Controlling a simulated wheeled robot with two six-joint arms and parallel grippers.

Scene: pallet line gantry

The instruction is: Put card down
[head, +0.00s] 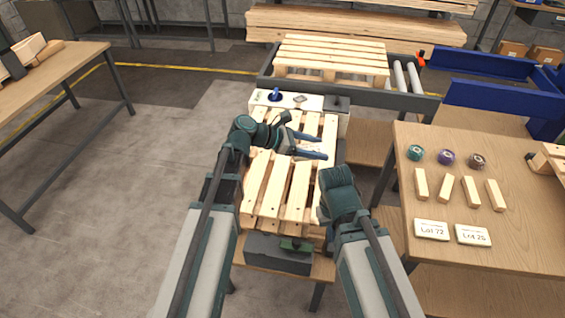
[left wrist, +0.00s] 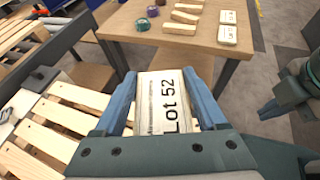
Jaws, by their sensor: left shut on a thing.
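My left gripper (head: 318,147) is shut on a white card (left wrist: 167,100) marked "Lot 52". The left wrist view shows the card between the two blue fingers. Two other cards, "Lot 72" (head: 431,230) and one that seems to read "Lot 25" (head: 473,235), lie on the right table (head: 525,262). My right arm ends beside the pallet's right edge; its fingers are hidden.
Several wooden blocks (head: 445,188) and three tape rolls (head: 447,157) lie on the right table. Behind the pallet is a white strip (head: 320,102) with a blue-handled item. Another pallet (head: 330,52) rests on a roller conveyor. A dark box (head: 278,256) is in front.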

